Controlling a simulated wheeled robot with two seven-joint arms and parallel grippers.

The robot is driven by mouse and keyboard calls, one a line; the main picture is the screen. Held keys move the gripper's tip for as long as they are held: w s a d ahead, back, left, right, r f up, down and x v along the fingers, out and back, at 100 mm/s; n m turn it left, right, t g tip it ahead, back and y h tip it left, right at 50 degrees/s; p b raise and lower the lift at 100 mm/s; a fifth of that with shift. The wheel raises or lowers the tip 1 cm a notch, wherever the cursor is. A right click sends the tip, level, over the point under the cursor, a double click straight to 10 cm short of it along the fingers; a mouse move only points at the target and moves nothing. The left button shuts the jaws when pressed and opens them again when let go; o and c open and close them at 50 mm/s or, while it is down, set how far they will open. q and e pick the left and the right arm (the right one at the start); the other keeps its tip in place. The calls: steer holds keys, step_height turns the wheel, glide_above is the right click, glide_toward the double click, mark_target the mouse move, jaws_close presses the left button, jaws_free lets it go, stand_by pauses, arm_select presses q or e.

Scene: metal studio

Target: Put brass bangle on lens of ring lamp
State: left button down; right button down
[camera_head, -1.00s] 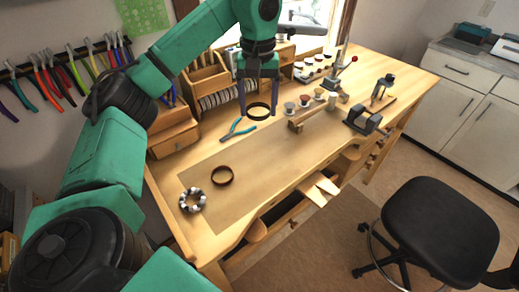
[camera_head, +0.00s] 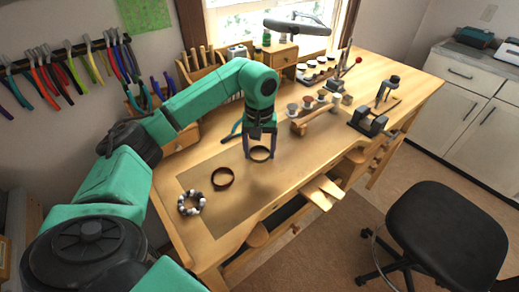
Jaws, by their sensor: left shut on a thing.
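My left gripper (camera_head: 260,150) points down over the middle of the bench and is shut on a thin dark bangle (camera_head: 260,158). The bangle lies roughly level between the fingertips, close to the bench top; I cannot tell whether it touches. Its colour looks too dark to be sure of brass. A second, brownish ring (camera_head: 222,178) lies on the bench to the left of it. The ring lamp (camera_head: 297,25) has a flat grey head on an arm at the back, in front of the window. Its lens surface is hard to make out. My right gripper is not in view.
A beaded bracelet (camera_head: 191,202) lies at the bench's left. Small cups (camera_head: 308,102), a wooden bar and a vise (camera_head: 368,122) stand to the right. Wooden drawers (camera_head: 284,56) stand at the back.

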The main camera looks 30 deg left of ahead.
arm_select(q)
steer(key=shift+f, duration=0.15)
jaws_free()
